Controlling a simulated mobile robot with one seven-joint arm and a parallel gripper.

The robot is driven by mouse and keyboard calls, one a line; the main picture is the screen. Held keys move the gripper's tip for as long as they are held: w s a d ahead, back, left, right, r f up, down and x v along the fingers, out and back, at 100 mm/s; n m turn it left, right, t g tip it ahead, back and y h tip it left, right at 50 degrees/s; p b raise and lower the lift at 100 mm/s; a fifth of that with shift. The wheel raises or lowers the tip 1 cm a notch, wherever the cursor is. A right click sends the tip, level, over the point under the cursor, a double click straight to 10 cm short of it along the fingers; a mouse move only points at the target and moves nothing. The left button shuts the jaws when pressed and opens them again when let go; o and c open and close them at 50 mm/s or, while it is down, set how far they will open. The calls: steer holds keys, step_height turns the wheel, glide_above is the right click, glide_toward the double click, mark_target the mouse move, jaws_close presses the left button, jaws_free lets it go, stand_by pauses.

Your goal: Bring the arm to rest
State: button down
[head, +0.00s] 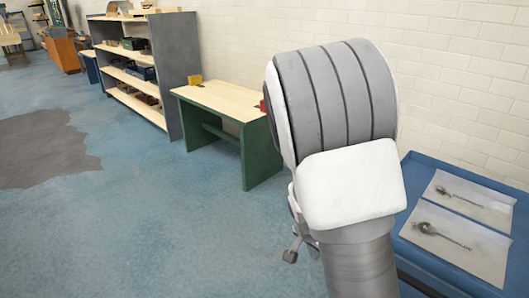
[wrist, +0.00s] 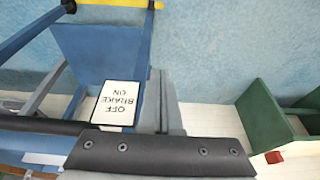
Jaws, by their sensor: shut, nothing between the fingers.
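My arm stands in the middle right of the head view, a large grey and white joint facing the camera. Only a small grey part of my gripper (head: 291,254) shows past its lower left side. The gripper is shut and holds nothing. It is over the floor, left of the blue table, apart from anything I can make out. Most of the gripper is hidden behind my arm. In the wrist view I cannot pick out the fingertips clearly.
A blue table (head: 417,159) at the right bears two pale sheets with a spoon-like tool on each. A green-legged bench (head: 256,157) and grey shelf (head: 176,70) line the wall. A brake label (wrist: 117,103) shows in the wrist view. Floor at left is free.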

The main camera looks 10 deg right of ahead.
steer(key=s+a+r+n+t+y, duration=0.1)
steer(key=s+a+r+n, duration=0.15)
steer(key=s+r, duration=0.45)
steer(key=s+a+r+n+t+y, duration=0.1)
steer(key=s+r+n, duration=0.35)
steer(key=r, duration=0.45)
steer(key=s+a+r+n+t+y, duration=0.1)
steer(key=s+a+r+n, duration=0.15)
steer(key=s+r, duration=0.45)
step_height(320, 180, up, 19)
steer(key=p, duration=1.8)
steer(key=shift+w+n, duration=0.35)
steer(key=shift+n, duration=0.1)
steer(key=shift+d, duration=0.2)
